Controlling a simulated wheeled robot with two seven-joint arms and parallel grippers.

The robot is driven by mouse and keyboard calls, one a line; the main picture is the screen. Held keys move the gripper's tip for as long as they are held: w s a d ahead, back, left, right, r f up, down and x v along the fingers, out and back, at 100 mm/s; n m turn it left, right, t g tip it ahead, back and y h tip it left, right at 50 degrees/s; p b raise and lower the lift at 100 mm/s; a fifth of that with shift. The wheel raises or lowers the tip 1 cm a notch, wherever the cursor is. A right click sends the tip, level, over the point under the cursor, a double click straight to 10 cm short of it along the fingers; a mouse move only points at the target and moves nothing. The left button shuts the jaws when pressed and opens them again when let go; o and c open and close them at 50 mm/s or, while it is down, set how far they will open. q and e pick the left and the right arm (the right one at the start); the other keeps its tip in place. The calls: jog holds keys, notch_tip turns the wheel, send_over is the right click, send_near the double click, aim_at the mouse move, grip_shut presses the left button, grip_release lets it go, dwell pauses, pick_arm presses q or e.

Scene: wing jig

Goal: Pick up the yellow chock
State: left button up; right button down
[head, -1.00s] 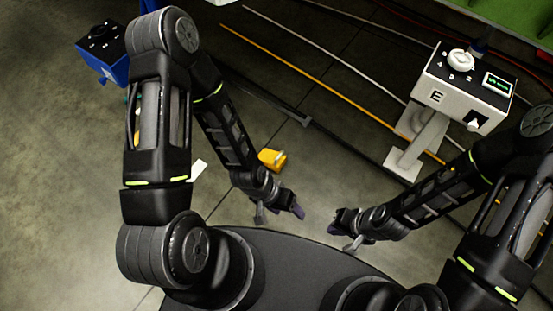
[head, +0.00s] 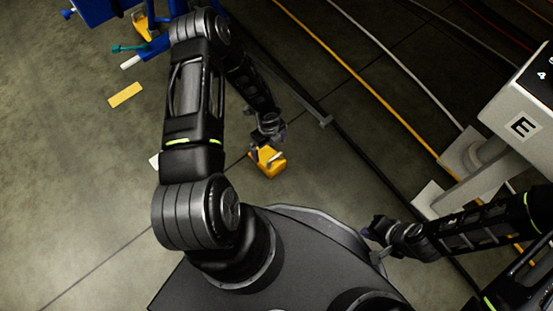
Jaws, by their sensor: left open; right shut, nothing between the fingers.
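The yellow chock (head: 270,163) sits on the concrete floor in the middle of the head view, just ahead of my base. My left gripper (head: 262,150) is open and right at the chock's upper edge, with its fingers overlapping the chock in the picture. I cannot tell whether the fingers touch it. My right gripper (head: 370,241) is shut and empty, off to the lower right beside my base, away from the chock.
Yellow and white lines or cables (head: 337,58) and a dark rail (head: 290,90) run diagonally behind the chock. A flat yellow piece (head: 125,95) lies at left. Blue equipment (head: 95,10) stands at the upper left. The left floor is mostly clear.

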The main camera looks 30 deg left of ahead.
aim_at(269, 158)
pick_arm(q)
jog(key=shift+r, duration=0.1)
jog(key=shift+f+b, duration=0.5)
jog(key=shift+f, duration=0.8)
jog(key=shift+f, duration=0.15)
notch_tip(269, 158, down, 4)
jog(key=b, duration=0.3)
jog(key=shift+f, duration=0.5)
jog(key=shift+c, duration=0.2)
grip_shut()
